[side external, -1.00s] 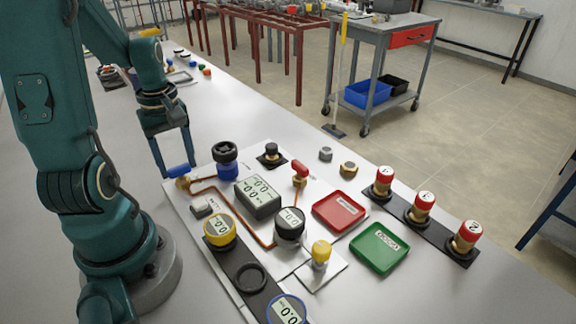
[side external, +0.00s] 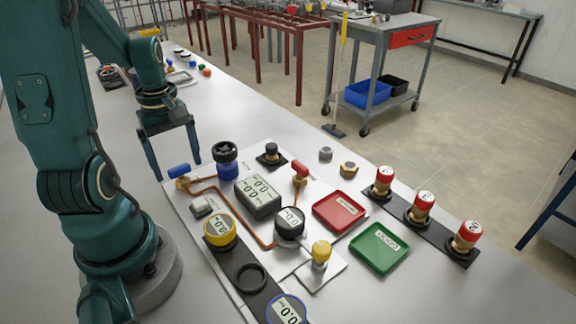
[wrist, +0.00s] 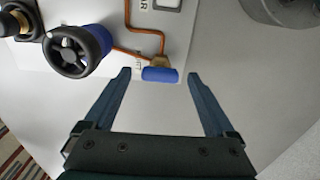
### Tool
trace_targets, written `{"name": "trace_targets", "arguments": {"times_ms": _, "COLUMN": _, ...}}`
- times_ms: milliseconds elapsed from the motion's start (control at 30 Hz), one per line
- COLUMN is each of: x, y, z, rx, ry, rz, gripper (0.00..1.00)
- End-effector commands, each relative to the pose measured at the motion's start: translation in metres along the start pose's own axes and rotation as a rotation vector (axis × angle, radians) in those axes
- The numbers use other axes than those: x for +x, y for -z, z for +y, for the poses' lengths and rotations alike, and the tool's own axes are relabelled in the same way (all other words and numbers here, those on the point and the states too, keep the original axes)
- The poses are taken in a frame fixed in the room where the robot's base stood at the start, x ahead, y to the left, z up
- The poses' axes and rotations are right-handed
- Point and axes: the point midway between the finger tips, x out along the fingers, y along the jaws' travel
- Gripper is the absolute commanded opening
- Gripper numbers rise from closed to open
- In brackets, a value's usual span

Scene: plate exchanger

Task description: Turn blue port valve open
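The blue port valve is a blue handle (side external: 179,170) on a brass body (side external: 183,183), at the left corner of the white panel in the side view. In the wrist view the blue handle (wrist: 160,75) lies crosswise just ahead of and between my fingertips. My gripper (side external: 177,172) is open, with one finger on each side of the handle. In the wrist view the gripper (wrist: 158,73) shows a wide gap and holds nothing. I cannot tell whether either finger touches the handle.
A black-and-blue knob (side external: 225,160) stands close to the right of the valve; it also shows in the wrist view (wrist: 77,50). A red-handled valve (side external: 300,172), gauges, a red tray (side external: 341,211) and a green tray (side external: 380,247) lie farther right. The table left of the panel is clear.

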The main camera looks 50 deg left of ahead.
Motion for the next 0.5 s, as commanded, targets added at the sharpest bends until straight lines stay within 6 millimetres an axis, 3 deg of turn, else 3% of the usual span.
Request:
{"name": "trace_targets", "arguments": {"times_ms": 167, "x": -0.005, "y": 0.001, "z": 0.001, "rx": 0.001, "ry": -0.002, "rz": 0.003, "gripper": 0.90}}
{"name": "trace_targets", "arguments": {"times_ms": 500, "x": -0.043, "y": 0.001, "z": 0.001, "rx": 0.000, "ry": -0.003, "rz": 0.005, "gripper": 0.90}}
